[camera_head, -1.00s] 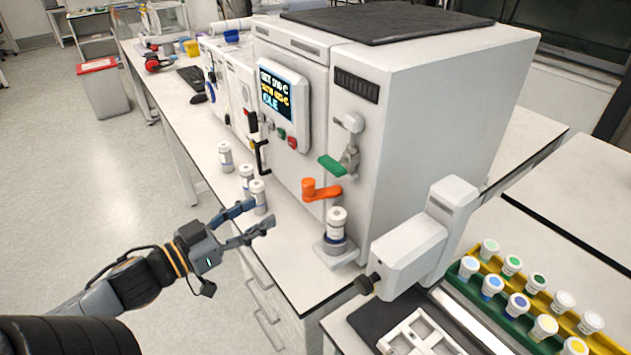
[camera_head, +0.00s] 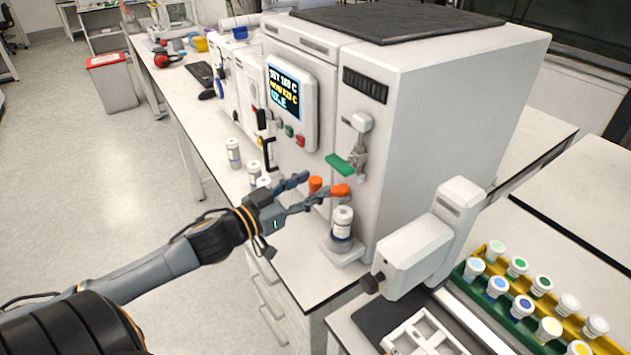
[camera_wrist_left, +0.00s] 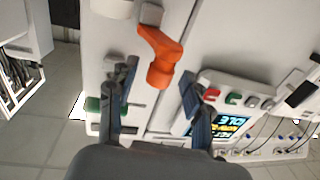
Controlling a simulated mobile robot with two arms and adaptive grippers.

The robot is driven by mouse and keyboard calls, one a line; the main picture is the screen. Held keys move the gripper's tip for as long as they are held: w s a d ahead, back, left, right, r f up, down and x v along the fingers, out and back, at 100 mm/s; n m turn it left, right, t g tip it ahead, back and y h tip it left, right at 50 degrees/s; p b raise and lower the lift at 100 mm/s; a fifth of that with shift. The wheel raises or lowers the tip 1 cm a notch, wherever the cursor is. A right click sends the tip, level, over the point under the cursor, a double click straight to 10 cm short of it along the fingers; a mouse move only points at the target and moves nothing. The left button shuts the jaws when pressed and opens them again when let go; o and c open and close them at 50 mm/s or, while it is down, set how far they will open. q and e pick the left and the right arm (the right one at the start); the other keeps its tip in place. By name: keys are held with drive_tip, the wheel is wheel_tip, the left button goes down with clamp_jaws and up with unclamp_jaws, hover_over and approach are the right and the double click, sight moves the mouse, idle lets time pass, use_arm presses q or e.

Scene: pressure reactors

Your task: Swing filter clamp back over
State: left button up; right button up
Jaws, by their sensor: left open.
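The orange filter clamp (camera_head: 341,190) is on the front of the white reactor cabinet (camera_head: 430,130), just above a white capped filter container (camera_head: 342,222) on a small stand. My left gripper (camera_head: 318,187) is open at the clamp and hides part of it. In the left wrist view the clamp's orange arm (camera_wrist_left: 158,42) ends in a rounded knob between the two spread fingers of my left gripper (camera_wrist_left: 158,75). I cannot tell whether a finger touches it. My right gripper is not in view.
A green-handled lever (camera_head: 340,164) sticks out above the clamp, near the lit display (camera_head: 284,90). White capped containers (camera_head: 233,153) stand along the bench edge to the left. A white device (camera_head: 415,255) and racks of vials (camera_head: 510,295) are at the right.

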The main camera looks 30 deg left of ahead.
use_arm(q)
drive_tip(key=shift+x, duration=0.95)
clamp_jaws()
